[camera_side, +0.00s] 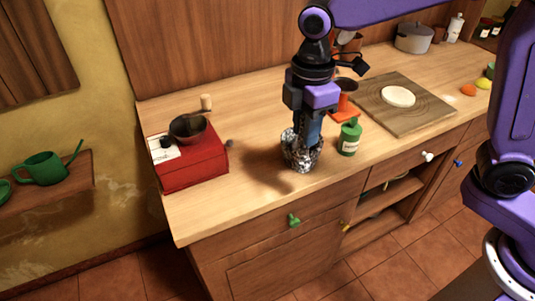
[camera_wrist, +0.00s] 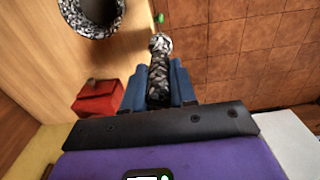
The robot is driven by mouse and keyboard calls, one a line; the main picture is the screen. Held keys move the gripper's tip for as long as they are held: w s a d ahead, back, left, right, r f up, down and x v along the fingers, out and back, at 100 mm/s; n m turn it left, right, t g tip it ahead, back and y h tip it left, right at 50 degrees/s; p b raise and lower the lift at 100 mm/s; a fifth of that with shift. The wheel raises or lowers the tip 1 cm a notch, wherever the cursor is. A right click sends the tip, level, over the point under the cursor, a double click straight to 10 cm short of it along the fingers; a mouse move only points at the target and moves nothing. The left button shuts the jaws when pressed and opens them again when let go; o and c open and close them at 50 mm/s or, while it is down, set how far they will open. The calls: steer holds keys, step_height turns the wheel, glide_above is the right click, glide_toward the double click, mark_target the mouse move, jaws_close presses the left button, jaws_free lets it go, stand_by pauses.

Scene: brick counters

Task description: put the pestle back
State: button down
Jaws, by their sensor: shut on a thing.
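The pestle (camera_wrist: 159,75) is speckled black, grey and white, with a rounded pale end. My gripper (camera_wrist: 160,88) is shut on it, with a blue finger on each side. The mortar (camera_wrist: 67,12) is speckled black and white with a dark hollow. In the wrist view it lies at the upper left, apart from the pestle, and is cut by the frame edge. In the side view the mortar (camera_side: 302,163) is on the counter, partly hidden by my gripper (camera_side: 307,138), which points down over it.
A red box (camera_side: 192,163) with a dark bowl (camera_side: 188,128) stands left. A green bottle (camera_side: 350,138) stands close right of the mortar. Clear counter lies between box and mortar.

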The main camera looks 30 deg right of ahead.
steer(key=w+a+f, duration=0.4)
steer(key=w+f, duration=0.3)
steer(key=f, duration=0.3)
steer(key=shift+a+f, duration=0.25)
steer(key=shift+f, duration=0.15)
steer(key=c, duration=0.9)
jaws_free()
step_height(320, 180, up, 12)
steer(key=shift+r, duration=0.2)
steer(key=shift+s, duration=0.1)
